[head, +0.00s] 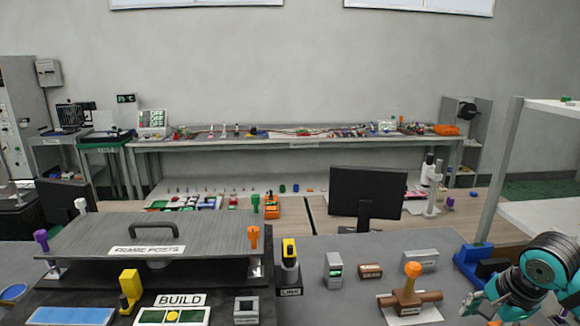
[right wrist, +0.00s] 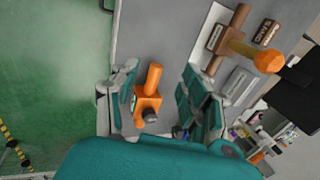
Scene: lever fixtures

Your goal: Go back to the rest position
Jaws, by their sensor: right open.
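My right arm comes in at the lower right of the head view, and its gripper (head: 488,306) is low over the dark table, partly cut off by the frame's bottom edge. In the right wrist view the gripper (right wrist: 160,105) is open, its two teal-and-grey fingers well apart. An orange fixture with an upright peg (right wrist: 148,100) shows between the fingers near the table edge; I cannot tell whether it touches them. A brown valve-like fixture with an orange-topped lever (head: 412,271) stands left of the gripper. My left gripper is not in view.
A grey plate labelled FRAME POSTS (head: 200,232) with a handle and coloured posts lies at left. A yellow-topped LINK fixture (head: 289,262) and small grey blocks stand mid-table. A monitor (head: 367,193) is behind. A shelf post (head: 500,170) rises at right, near a blue holder (head: 475,262).

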